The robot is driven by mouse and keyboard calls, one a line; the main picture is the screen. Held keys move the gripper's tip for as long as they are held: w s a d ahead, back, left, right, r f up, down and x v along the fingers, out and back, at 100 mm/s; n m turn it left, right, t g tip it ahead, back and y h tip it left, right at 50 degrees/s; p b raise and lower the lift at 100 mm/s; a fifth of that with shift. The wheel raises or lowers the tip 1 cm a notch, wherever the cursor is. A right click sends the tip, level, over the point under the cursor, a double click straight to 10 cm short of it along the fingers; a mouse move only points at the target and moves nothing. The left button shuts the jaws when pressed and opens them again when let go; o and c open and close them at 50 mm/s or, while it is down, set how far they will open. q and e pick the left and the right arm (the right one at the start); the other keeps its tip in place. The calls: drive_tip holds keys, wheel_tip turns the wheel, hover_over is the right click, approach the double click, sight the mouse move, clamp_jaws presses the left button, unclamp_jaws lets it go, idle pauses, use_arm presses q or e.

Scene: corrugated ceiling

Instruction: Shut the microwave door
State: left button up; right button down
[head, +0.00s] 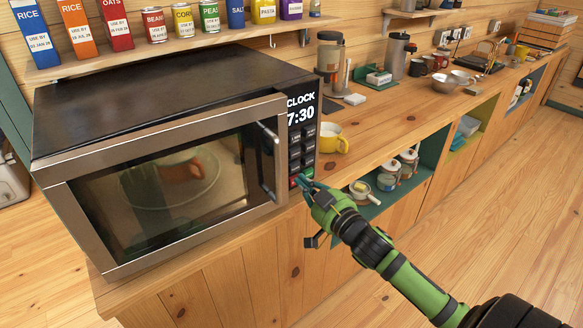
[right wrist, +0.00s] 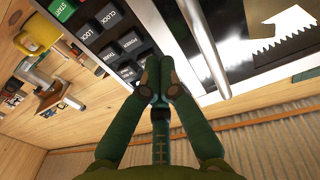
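The microwave (head: 140,90) stands on the wooden counter, with its clock panel (head: 302,130) at the right reading 7:30. Its door (head: 160,195) covers the front, with a vertical handle (head: 268,160) at the right side. The door's right edge lies close to the panel; I cannot tell whether a small gap is left. My right gripper (head: 306,184) is at the panel's lower buttons, right of the handle. In the right wrist view its fingertips (right wrist: 155,78) are together and empty, beside the buttons, with the handle (right wrist: 205,50) to their right. My left gripper is out of view.
A yellow mug (head: 333,138) stands on the counter right of the microwave. A shelf (head: 180,45) with several food boxes and cans hangs above. Open cubbies (head: 400,200) with pots are below the counter. The floor (head: 500,200) at the right is clear.

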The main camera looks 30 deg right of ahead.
sight(285, 166)
drive_tip(key=w+p, duration=0.1)
drive_tip(key=w, duration=0.3)
drive_tip(key=shift+w+r, duration=0.1)
drive_tip(key=shift+w, duration=0.05)
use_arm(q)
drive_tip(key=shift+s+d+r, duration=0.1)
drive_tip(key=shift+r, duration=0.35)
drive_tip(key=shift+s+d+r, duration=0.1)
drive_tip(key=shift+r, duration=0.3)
use_arm(e)
drive_tip(key=shift+w, duration=0.7)
